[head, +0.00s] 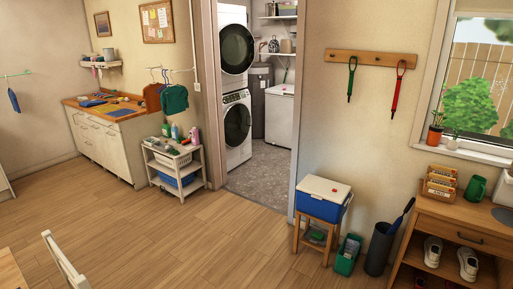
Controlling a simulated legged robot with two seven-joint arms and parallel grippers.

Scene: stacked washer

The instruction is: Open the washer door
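The washer (233,130) is the white lower unit of a stack seen through the doorway in the head view. Its round dark door (238,125) looks closed. A second white unit with a round dark door (236,49) sits on top of it. The left edge of the stack is partly hidden by the door frame. The stack is far off, in the room beyond the wall. Neither of my grippers shows in this view.
The doorway floor (262,180) is clear grey, and open wood floor (180,240) leads to it. A shelf cart (178,172) stands left of the doorway. A blue cooler (322,200) on a stool stands right. A chair (65,262) is at the lower left.

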